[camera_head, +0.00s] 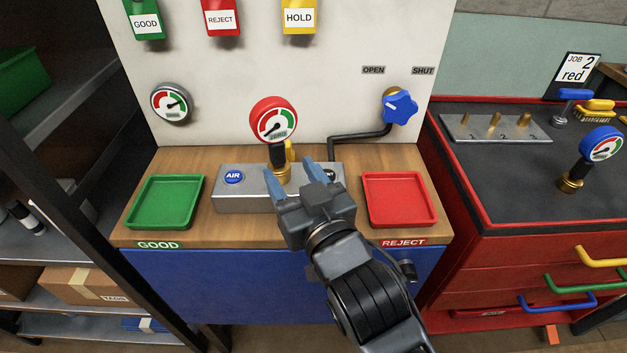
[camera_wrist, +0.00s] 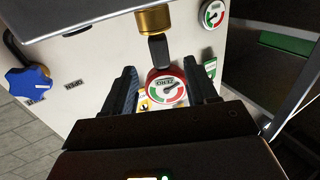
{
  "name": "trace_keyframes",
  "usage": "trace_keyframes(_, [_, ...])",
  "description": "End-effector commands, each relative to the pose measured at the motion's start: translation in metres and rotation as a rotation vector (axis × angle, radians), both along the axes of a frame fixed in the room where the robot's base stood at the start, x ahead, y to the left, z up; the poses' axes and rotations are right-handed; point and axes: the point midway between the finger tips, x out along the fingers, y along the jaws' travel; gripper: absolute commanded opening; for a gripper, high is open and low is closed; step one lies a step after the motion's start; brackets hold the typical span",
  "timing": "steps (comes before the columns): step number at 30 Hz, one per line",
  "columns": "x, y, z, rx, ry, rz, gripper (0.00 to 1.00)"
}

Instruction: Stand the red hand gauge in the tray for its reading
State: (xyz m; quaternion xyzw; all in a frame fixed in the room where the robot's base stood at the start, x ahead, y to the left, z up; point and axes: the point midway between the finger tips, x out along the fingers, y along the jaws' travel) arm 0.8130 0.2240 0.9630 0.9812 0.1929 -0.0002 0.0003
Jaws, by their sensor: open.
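The red hand gauge (camera_head: 273,120) stands upright on a brass fitting on the grey AIR block (camera_head: 250,200). Its dial has green and red zones and a ZERO label; the needle points to the lower left. My gripper (camera_head: 288,167) is open, its blue fingers in front of the block near the gauge's lower part. In the wrist view the gauge's dial (camera_wrist: 167,87) and black stem appear upside down between the two fingers, with no grip on them. The green GOOD tray (camera_head: 166,202) and the red REJECT tray (camera_head: 400,200) look empty.
A blue valve knob (camera_head: 399,107) is on the panel under OPEN and SHUT labels, its pipe running down beside the gauge. A wall gauge (camera_head: 171,102) is at left. On the red cabinet are a blue hand gauge (camera_head: 602,143), a numbered rack (camera_head: 495,127) and a "JOB 2 red" card (camera_head: 576,75).

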Motion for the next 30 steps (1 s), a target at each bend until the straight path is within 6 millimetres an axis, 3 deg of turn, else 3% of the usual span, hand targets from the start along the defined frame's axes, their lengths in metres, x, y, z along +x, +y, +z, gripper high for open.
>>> trace_keyframes(18, [0.066, 0.028, 0.001, 0.002, 0.0, 0.001, 0.57])
trace_keyframes(30, [0.072, 0.03, 0.0, 0.0, 0.0, 0.0, 0.57])
